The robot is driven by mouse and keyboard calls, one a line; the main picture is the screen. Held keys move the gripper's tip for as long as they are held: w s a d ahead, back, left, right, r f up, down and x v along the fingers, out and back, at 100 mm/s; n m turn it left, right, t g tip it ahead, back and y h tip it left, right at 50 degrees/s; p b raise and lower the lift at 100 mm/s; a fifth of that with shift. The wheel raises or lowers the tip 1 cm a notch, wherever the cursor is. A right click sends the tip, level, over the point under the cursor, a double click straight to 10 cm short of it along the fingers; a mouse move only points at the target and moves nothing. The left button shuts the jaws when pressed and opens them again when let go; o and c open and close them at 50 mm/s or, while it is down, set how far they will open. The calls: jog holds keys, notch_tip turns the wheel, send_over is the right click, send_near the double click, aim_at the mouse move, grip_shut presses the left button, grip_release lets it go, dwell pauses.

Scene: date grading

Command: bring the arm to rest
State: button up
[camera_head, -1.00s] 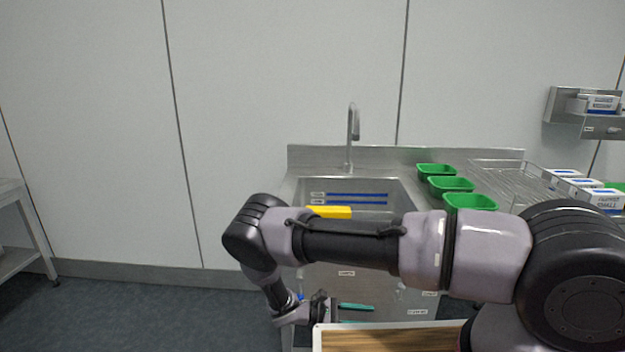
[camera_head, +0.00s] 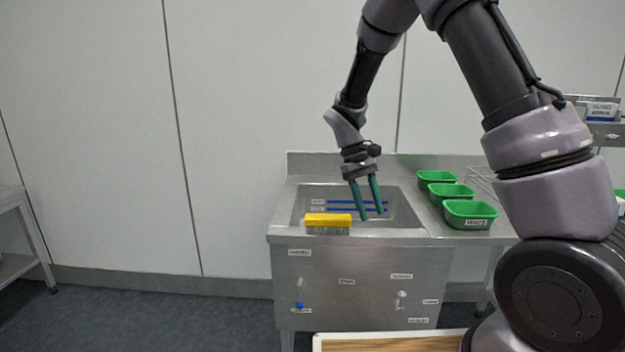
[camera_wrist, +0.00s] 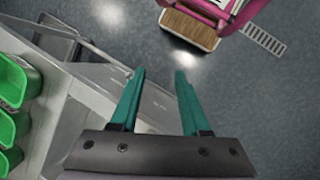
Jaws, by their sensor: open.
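My gripper (camera_head: 371,216) hangs from my raised arm with its green fingers pointing down, in front of or over the sink basin (camera_head: 400,208) in the head view. The fingers stand apart with nothing between them. In the wrist view my gripper (camera_wrist: 158,75) also shows open and empty, with grey floor and the edge of a steel unit beyond the fingertips. My arm is bent high, its upper part running out of the top of the head view.
A yellow brush (camera_head: 328,220) sits at the sink's front edge. Several green bins (camera_head: 470,214) stand on the steel counter to the right. A wood-topped surface (camera_head: 390,343) is at the bottom. A pink object (camera_wrist: 215,8) shows in the wrist view.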

jog(key=s+d+r+m+t+y, duration=0.2)
jog(key=s+d+r, duration=0.1)
jog(key=r, duration=0.5)
jog(key=s+d+r+m+t+y, duration=0.2)
jog(key=d+r, duration=0.1)
jog(key=r, duration=0.4)
jog(key=s+d+r+m+t, duration=0.2)
jog(key=s+r+t, duration=0.1)
jog(key=s+r, duration=0.2)
jog(key=s+d+r+m+t+y, duration=0.1)
jog(key=s+d+r+m+t, duration=0.1)
jog(key=s+r, duration=0.3)
jog(key=shift+s+d+t, duration=0.25)
jog(key=shift+s+t, duration=0.55)
jog(key=shift+s, duration=0.05)
jog(key=shift+w+y, duration=0.1)
jog(key=shift+y, duration=0.2)
